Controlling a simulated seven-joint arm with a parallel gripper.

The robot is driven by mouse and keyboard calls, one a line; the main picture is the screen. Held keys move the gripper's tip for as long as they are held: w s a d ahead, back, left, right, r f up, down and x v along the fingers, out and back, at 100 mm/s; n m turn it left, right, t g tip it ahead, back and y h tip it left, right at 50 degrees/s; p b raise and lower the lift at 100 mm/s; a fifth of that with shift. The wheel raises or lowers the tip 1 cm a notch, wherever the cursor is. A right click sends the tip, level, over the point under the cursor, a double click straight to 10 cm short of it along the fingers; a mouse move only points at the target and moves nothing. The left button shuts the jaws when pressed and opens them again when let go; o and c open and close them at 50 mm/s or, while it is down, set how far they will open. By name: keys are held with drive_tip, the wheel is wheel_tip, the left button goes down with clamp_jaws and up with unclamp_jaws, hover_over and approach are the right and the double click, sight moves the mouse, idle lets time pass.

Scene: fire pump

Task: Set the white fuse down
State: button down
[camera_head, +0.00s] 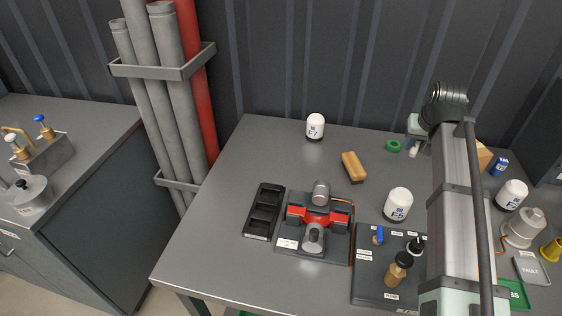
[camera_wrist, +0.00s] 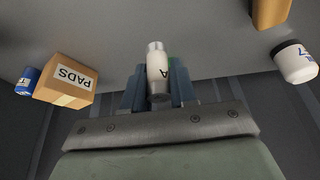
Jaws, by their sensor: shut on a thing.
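The white fuse (camera_wrist: 157,68) is a small white cylinder with metal end caps and a black letter A. In the wrist view it stands between the two blue-grey fingers of my gripper (camera_wrist: 158,90), which is shut on it. In the head view my gripper (camera_head: 413,138) is at the back right of the grey table (camera_head: 250,160), partly hidden by my arm. The fuse (camera_head: 412,151) shows there as a small pale piece below the fingers. I cannot tell whether its lower end touches the table.
A green ring (camera_head: 392,146) lies just left of the gripper. A brush-like tan block (camera_head: 353,167) and white jars (camera_head: 398,204) stand nearer the middle. A PADS box (camera_wrist: 66,80) and blue can (camera_wrist: 27,80) are close by. The black tray (camera_head: 264,211) and red-clamped device (camera_head: 318,216) are front left.

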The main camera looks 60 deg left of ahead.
drive_tip(key=shift+s+a+n+g+y, duration=1)
drive_tip(key=shift+s+a+n, duration=2.9)
drive_tip(key=shift+s+a, duration=10.4)
drive_tip(key=shift+g+h, duration=0.3)
drive_tip(key=shift+s+d+f, duration=0.1)
drive_tip(key=shift+d+f, duration=0.05)
drive_tip(key=shift+f, duration=1.45)
drive_tip(key=shift+s+d+f, duration=0.1)
drive_tip(key=shift+f, duration=1.5)
drive_tip(key=shift+s+d+f, duration=0.1)
drive_tip(key=shift+d+f, duration=0.05)
drive_tip(key=shift+f, duration=1.45)
drive_tip(key=shift+f, duration=0.1)
drive_tip(key=c, duration=0.9)
unclamp_jaws()
drive_tip(key=v, duration=1.2)
